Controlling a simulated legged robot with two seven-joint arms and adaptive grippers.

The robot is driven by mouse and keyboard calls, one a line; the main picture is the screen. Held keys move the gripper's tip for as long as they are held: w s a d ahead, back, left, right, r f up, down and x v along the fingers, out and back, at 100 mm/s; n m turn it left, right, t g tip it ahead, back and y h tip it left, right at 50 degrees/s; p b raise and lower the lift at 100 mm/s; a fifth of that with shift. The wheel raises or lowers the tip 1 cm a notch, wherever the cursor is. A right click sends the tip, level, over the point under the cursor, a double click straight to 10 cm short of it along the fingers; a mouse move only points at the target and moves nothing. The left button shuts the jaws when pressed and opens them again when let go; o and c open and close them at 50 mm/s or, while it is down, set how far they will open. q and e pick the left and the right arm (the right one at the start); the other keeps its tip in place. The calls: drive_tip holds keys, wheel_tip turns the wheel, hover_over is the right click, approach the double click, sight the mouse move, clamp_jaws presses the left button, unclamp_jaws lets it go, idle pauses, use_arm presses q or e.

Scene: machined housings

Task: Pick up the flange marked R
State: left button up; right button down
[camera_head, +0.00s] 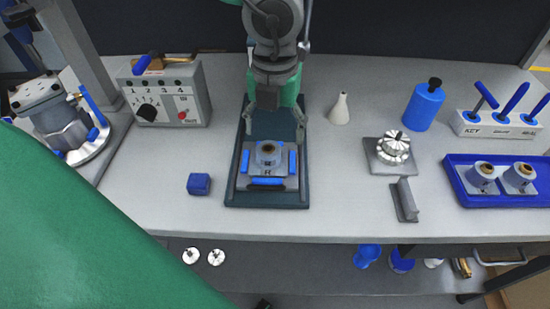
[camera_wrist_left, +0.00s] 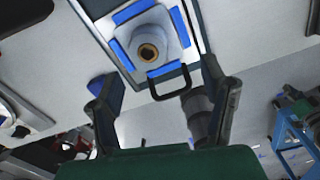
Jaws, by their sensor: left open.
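The flange (camera_head: 267,153), a grey round hub with a brass-coloured bore, sits on a plate with blue blocks around it, on a dark tray (camera_head: 278,198). The letter R shows at the front of the plate, below the hub. My left gripper (camera_head: 275,124) is open, its two fingers apart, behind and above the flange and not touching it. My right gripper is not in view.
A blue cube (camera_head: 199,184) lies left of the tray. A white cone (camera_head: 340,109), a silver part on a grey plate (camera_head: 372,163) and a grey bracket (camera_head: 406,203) stand to the right. A blue tray (camera_head: 463,203) holds similar flanges. A control box (camera_head: 195,103) stands at the back left.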

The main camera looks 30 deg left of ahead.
sight(265, 147)
use_arm(q)
drive_tip(key=shift+w+a+f, duration=0.1)
drive_tip(key=shift+a+f, duration=0.25)
drive_tip(key=shift+f, duration=0.25)
drive_tip(key=shift+w+a+f, duration=0.1)
drive_tip(key=shift+a+f, duration=0.25)
drive_tip(key=shift+f, duration=0.2)
drive_tip(key=shift+s+a+f, duration=0.1)
drive_tip(key=shift+a+f, duration=0.15)
drive_tip(key=shift+s+a+f+b, duration=0.1)
drive_tip(key=shift+f+b, duration=0.15)
drive_tip(key=shift+f, duration=0.3)
drive_tip(key=shift+s+a+f+b, duration=0.1)
drive_tip(key=shift+f+b, duration=0.15)
drive_tip(key=shift+f, duration=0.3)
drive_tip(key=shift+w+d+f, duration=0.1)
drive_tip(key=shift+d+f, duration=0.15)
drive_tip(key=shift+f, duration=0.3)
drive_tip(key=shift+d+f, duration=0.25)
drive_tip(key=shift+f, duration=0.25)
drive_tip(key=shift+d+f, duration=0.1)
drive_tip(key=shift+d, duration=0.2)
drive_tip(key=shift+a, duration=0.25)
drive_tip(key=shift+c, duration=1.2)
drive_tip(key=shift+a, duration=0.45)
clamp_jaws()
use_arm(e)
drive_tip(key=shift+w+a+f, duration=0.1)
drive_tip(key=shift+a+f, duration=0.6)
